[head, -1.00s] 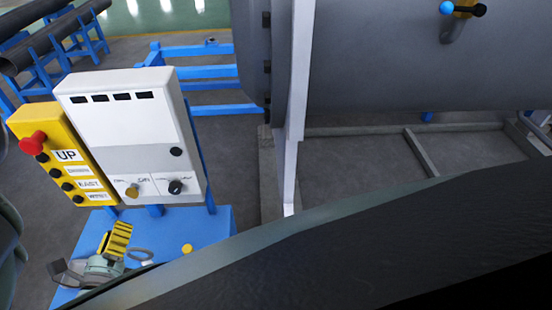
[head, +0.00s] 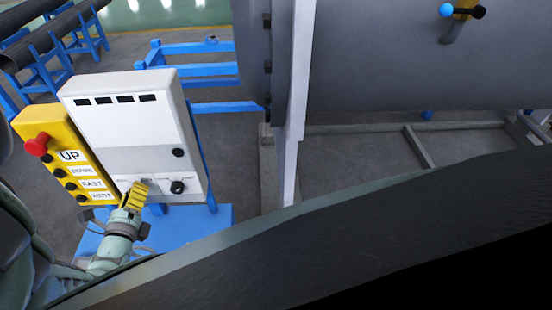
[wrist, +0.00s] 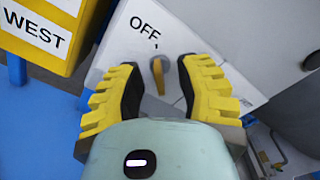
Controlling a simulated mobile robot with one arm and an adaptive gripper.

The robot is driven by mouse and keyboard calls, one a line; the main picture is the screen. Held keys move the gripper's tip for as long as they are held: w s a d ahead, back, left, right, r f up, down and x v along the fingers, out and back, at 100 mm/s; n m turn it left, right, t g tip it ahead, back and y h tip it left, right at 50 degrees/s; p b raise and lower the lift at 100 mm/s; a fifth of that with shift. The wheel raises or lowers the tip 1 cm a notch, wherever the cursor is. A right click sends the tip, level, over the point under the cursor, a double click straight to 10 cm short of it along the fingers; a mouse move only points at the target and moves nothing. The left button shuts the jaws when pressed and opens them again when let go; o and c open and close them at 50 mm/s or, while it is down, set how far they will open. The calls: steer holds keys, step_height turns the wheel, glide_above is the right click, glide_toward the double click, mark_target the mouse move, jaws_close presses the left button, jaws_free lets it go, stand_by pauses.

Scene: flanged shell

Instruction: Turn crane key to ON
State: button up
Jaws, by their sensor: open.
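The crane key (wrist: 158,78) is a small grey and brass piece on the light panel of the white control box (head: 126,120). In the wrist view it stands upright in the picture, just below the printed OFF label (wrist: 144,26). My gripper (wrist: 160,88) is open, with its two yellow ribbed fingers on either side of the key, apart from it as far as I can see. In the head view my gripper (head: 137,192) is in front of the lower left of the box and hides the key. An ON label is not readable.
A yellow pendant (head: 66,157) with a red button and UP, DOWN, EAST and WEST labels stands close left of the box. A black knob (head: 177,187) is right of the key. A blue stand (head: 190,232) is below. The large grey shell (head: 400,55) is at right.

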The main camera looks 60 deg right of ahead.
steer(key=shift+d, duration=0.2)
steer(key=shift+a, duration=0.1)
jaws_close()
stand_by(0.4)
